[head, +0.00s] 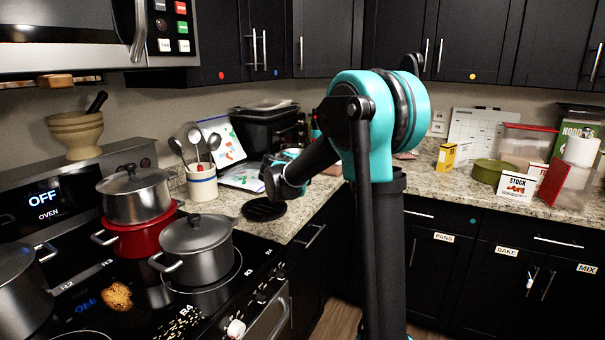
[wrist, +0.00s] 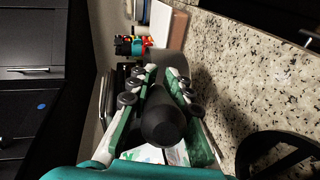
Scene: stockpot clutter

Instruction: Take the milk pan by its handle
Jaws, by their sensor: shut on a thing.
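In the wrist view my gripper (wrist: 161,76) has its two green-and-white fingers closed around a dark, rounded handle (wrist: 162,122). The handle's blunt end points toward the camera. It appears to be the milk pan's handle; a greyish shape (wrist: 172,62) beyond the fingertips may be part of the pan, but most of it is hidden. In the head view my gripper (head: 286,160) is over the far corner of the counter, partly behind my dark forearm. The milk pan cannot be made out clearly there.
A black trivet (head: 264,209) lies on the granite counter near the gripper. A white utensil crock (head: 202,182) stands to its left. Lidded pots (head: 196,248) sit on the stove. A black appliance (head: 262,127) stands behind. Boxes and tubs crowd the right counter.

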